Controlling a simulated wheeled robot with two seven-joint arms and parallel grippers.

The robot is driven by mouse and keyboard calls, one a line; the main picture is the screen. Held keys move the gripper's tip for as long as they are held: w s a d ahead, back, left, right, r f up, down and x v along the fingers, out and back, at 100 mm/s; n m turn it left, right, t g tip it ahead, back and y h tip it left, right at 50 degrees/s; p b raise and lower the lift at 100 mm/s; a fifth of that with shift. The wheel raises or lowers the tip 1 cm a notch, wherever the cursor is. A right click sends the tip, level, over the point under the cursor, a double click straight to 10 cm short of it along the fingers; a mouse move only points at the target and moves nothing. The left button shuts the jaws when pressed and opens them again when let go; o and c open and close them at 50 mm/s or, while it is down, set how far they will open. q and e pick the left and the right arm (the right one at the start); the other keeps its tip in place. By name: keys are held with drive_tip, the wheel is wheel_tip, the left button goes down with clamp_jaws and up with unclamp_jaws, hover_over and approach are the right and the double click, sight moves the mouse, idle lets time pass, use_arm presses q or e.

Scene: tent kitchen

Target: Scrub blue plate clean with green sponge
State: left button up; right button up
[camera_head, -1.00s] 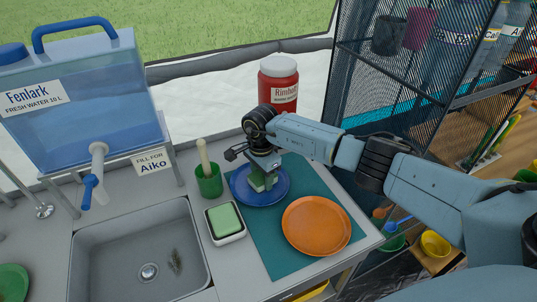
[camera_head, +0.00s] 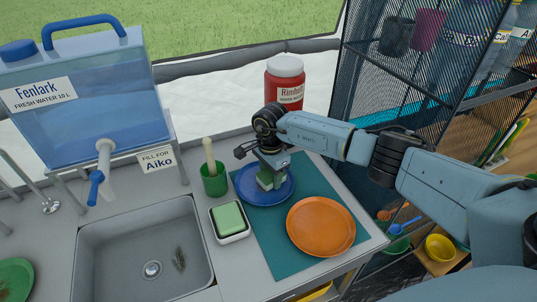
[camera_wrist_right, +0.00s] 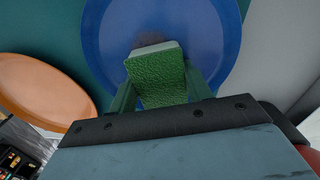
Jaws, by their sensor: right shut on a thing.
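The blue plate (camera_head: 252,192) lies on the teal mat (camera_head: 282,258) at its far left part. My right gripper (camera_head: 268,180) is over the plate, shut on a green sponge (camera_wrist_right: 158,78). The sponge is at the plate's surface; I cannot tell for sure whether it touches. In the right wrist view the blue plate (camera_wrist_right: 215,40) fills the top, and a small brownish smudge (camera_wrist_right: 152,40) shows on it at the sponge's far edge. My left gripper is not in view.
An orange plate (camera_head: 320,226) lies on the mat near the blue one. A dish with a green block (camera_head: 229,218), a green cup with a brush (camera_head: 214,180) and the sink (camera_head: 145,250) are to the left. A red-labelled jar (camera_head: 285,85) stands behind.

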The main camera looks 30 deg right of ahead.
wheel_tip(320, 180, up, 2)
drive_tip(key=shift+r, duration=0.25)
drive_tip(key=shift+a+r+p, duration=0.1)
drive_tip(key=shift+r+p, duration=2.1)
drive_tip(key=shift+r, duration=0.55)
